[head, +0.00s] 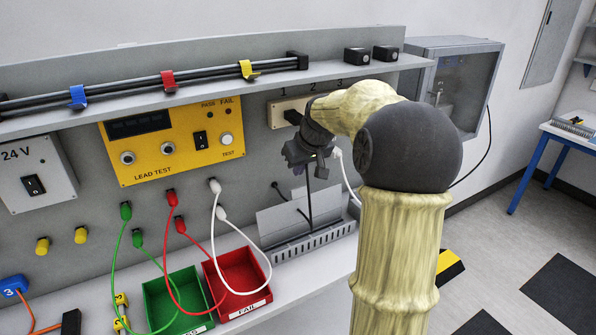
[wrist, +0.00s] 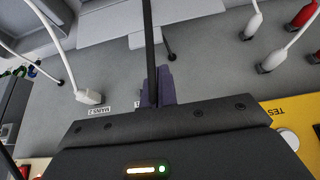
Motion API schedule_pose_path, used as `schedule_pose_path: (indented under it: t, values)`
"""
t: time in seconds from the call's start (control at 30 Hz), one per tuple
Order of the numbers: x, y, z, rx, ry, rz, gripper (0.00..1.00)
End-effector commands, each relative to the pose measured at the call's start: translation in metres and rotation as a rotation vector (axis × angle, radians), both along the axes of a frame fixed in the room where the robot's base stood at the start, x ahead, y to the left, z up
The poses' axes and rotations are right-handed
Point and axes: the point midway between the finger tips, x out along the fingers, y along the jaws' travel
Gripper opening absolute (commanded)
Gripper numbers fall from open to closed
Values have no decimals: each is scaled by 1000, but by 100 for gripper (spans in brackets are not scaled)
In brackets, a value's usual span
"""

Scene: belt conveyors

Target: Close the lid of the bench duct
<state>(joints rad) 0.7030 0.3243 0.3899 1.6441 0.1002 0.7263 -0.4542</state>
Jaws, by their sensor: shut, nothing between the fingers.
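The bench duct (head: 316,242) is a grey slotted channel at the back of the bench, below the numbered sockets. Its lid (head: 283,219) is a light grey plate standing tilted up behind the slots, so the duct is open. The lid also shows as a pale plate at the top of the wrist view (wrist: 108,32). A black cable (head: 309,203) hangs down in front of the lid to the duct. My gripper (head: 318,170) is above the lid, apart from it, pointing down. In the wrist view its fingers (wrist: 158,86) are together, with the cable crossing the picture there.
A green tray (head: 172,303) and a red tray (head: 238,282) stand left of the duct, with test leads looping over them. The yellow lead tester (head: 172,142) is on the back panel. A shelf (head: 205,95) overhangs. A grey cabinet (head: 462,85) is at right.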

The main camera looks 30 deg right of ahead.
Motion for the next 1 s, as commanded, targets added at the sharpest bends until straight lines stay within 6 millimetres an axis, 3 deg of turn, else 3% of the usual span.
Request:
schedule_pose_path:
  t: [0.3, 0.5, 1.0]
  values:
    - [26, 2, -48, 3, 3, 1, 0]
    - [39, 2, -70, 2, 1, 1, 0]
    - [41, 2, -74, 0, -3, 0, 0]
